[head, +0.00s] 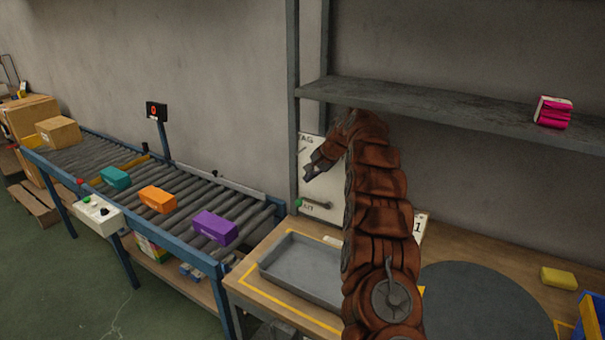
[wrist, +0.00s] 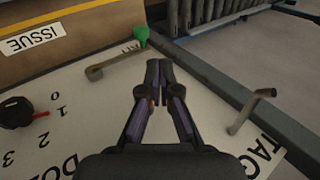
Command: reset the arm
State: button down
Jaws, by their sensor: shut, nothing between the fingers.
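My gripper (wrist: 158,75) is shut and empty in the wrist view, its two dark fingers together in front of a white panel (wrist: 95,85) with black lettering and a dial. In the head view my gripper (head: 309,175) is at the end of my raised, bent arm, in front of the same white panel (head: 313,150) on the wall side. It appears apart from the shelf and the table. Two metal hooks or levers show on the panel, one with a green end (wrist: 141,33) and a bare one (wrist: 250,112) at the right.
A roller conveyor (head: 187,188) at left carries teal (head: 115,178), orange (head: 158,199) and purple (head: 215,228) boxes. A grey tray (head: 300,268) stands on the wooden table. A shelf (head: 430,101) with a pink package (head: 553,112) runs above. A yellow block (head: 557,277) lies at right.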

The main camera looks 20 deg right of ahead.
jog(key=shift+a, duration=0.1)
jog(key=s+a+r+n+g, duration=0.1)
jog(key=s+a+r+n, duration=0.15)
jog(key=s+a, duration=0.45)
jog(key=s+a+r+n+g, duration=0.2)
jog(key=s+a+r, duration=0.15)
jog(key=s, duration=0.65)
jog(key=s+a+r+n+g, duration=0.1)
jog(key=s+a+r+n, duration=0.1)
jog(key=s+a, duration=0.5)
jog(key=s+d+f+n+g+h, duration=0.1)
jog(key=s+f+n+h, duration=0.1)
jog(key=s, duration=1.7)
jog(key=s+d+f+n+g+h, duration=0.1)
jog(key=s+f, duration=0.3)
jog(key=s, duration=1.5)
jog(key=shift+s+d+f+n+g+h, duration=0.15)
jog(key=shift+s+d+n+g+h, duration=0.25)
jog(key=shift+d+n+g, duration=0.3)
jog(key=shift+m, duration=0.25)
